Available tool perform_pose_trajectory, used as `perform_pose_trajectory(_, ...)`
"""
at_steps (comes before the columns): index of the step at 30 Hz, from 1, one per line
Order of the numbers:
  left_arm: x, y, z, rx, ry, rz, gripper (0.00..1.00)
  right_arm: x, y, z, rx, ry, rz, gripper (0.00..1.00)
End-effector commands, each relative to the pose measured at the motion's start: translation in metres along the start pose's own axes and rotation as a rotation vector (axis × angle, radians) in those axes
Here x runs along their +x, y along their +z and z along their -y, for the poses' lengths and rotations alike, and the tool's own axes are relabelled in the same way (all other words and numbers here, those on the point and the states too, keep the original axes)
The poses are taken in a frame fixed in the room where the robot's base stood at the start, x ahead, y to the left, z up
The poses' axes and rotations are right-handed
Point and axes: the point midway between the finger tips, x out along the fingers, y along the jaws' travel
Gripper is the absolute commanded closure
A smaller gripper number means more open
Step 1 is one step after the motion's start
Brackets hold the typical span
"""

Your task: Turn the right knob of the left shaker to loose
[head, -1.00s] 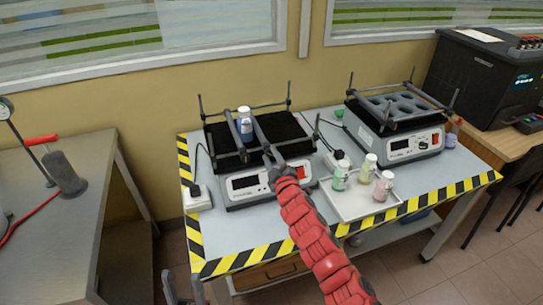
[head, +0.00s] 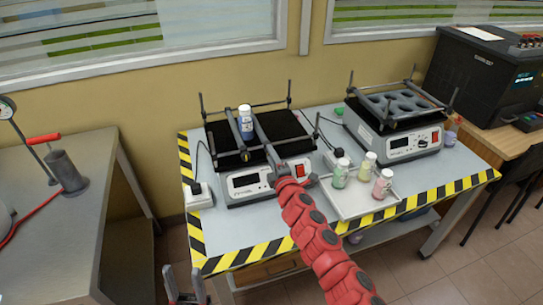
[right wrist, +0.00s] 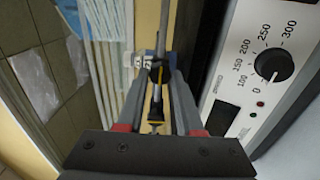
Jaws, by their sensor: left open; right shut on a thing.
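The left shaker (head: 243,188) stands on the table, with a black platform (head: 284,128) between upright corner posts. A blue bottle with a white cap (head: 245,118) stands between its two grey clamp bars. The left knob (head: 245,156) shows at the front end of the left bar. My right gripper (head: 272,163) is at the front end of the right bar and hides the right knob in the head view. The right wrist view shows its fingers (right wrist: 155,85) shut around a dark knob (right wrist: 156,72) on a rod. My left gripper (head: 184,287) is open and empty, low before the table.
A white tray (head: 345,207) with three bottles stands right of the left shaker. The right shaker (head: 405,147) is farther right. A dial marked up to 300 (right wrist: 273,64) is beside my right gripper in the wrist view. A grey bench (head: 60,225) is at left.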

Motion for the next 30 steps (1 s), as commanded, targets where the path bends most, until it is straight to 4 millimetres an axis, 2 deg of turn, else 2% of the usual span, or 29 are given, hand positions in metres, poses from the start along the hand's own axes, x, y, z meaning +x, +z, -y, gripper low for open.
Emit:
perform_pose_trajectory(16, 0.0002, -0.0001, 0.0, 0.0, 0.0, 0.0, 0.5, 0.0, 0.0001, 0.0006, -0.026, -0.001, 0.0, 1.0)
perform_pose_trajectory(17, 0.0002, 0.0, 0.0, 0.0, 0.0, 0.0, 0.5, 0.0, 0.0001, 0.0006, -0.025, -0.001, 0.001, 0.61)
perform_pose_trajectory(21, 0.0003, -0.0001, 0.0, 0.0, 0.0, 0.0, 0.5, 0.0, 0.0002, 0.0006, -0.025, -0.001, 0.001, 0.36)
perform_pose_trajectory(30, 0.0001, -0.0001, 0.0, 0.0, 0.0, 0.0, 0.5, -0.0003, 0.0004, 0.0004, -0.024, 0.0, 0.001, 0.35)
